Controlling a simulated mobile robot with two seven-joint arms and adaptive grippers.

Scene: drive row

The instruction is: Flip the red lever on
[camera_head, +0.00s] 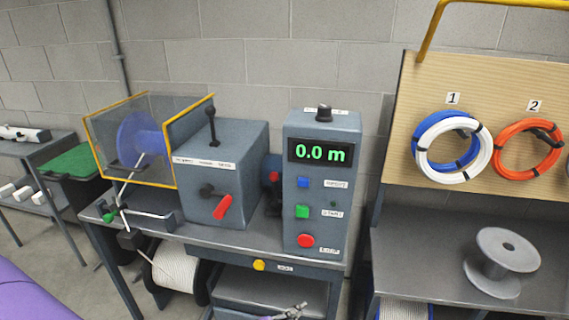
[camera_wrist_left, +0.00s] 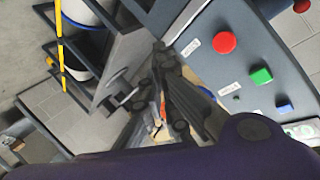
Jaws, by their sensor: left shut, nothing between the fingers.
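My left gripper (camera_head: 292,312) shows only partly at the bottom edge of the head view, below the bench top and apart from the lever. It is shut and empty. In the left wrist view dark gripper parts (camera_wrist_left: 176,92) show beside the button panel; I cannot make out the red lever there. My right gripper is not in view.
A control box (camera_head: 323,175) reading 0.0 m, with blue, green and red buttons, stands right of the lever box. A clear guard (camera_head: 125,135) with a yellow frame encloses a blue spool at left. A yellow button (camera_head: 259,265) sits on the bench's front edge.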

